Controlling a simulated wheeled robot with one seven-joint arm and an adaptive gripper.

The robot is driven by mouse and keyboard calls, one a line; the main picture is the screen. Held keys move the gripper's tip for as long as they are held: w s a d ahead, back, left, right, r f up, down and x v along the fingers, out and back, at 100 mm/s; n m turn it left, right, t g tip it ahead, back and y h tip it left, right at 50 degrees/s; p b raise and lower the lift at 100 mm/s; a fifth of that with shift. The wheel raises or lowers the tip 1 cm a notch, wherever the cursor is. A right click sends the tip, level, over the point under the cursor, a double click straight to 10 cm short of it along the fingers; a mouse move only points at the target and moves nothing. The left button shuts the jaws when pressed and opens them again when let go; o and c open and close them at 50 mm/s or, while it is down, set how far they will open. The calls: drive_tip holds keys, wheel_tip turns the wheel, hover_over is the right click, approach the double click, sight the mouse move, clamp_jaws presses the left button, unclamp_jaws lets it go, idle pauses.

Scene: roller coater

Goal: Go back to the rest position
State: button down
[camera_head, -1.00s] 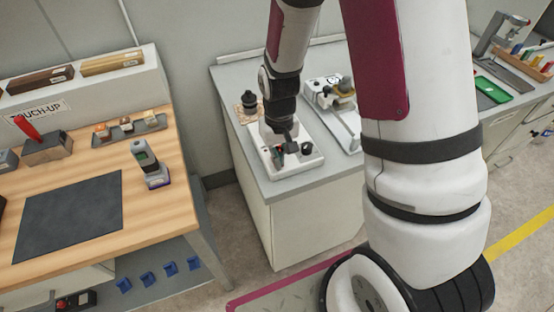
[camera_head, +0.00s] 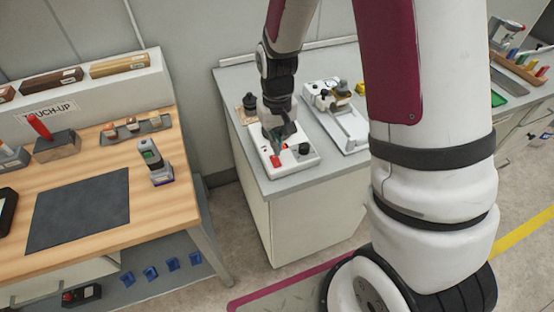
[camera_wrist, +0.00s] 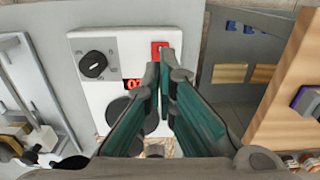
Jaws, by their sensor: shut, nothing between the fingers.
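My gripper (camera_head: 281,139) is over the white control box (camera_head: 309,160) on the grey counter. In the wrist view, my gripper (camera_wrist: 164,72) has its fingertips together, with nothing between them. The tips are close to a red square button (camera_wrist: 159,48) on the white box (camera_wrist: 119,44). I cannot tell whether they touch it.
A wooden bench (camera_head: 103,193) stands at the left with a dark mat (camera_head: 78,210) and a handheld device (camera_head: 155,162). A white device (camera_head: 338,122) stands right of the box on the grey counter (camera_head: 237,113). Floor shows between bench and counter.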

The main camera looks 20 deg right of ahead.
drive_tip(key=shift+r, duration=0.5)
drive_tip(key=s+r+t, duration=0.2)
drive_tip(key=s+r, duration=0.2)
drive_tip(key=r, duration=1.1)
drive_tip(key=s+r+t+b, duration=0.1)
drive_tip(key=s+r+t, duration=0.2)
drive_tip(key=s+r, duration=0.8)
drive_tip(key=shift+s+t, duration=0.3)
drive_tip(key=shift+s, duration=1.25)
drive_tip(key=shift+d, duration=0.1)
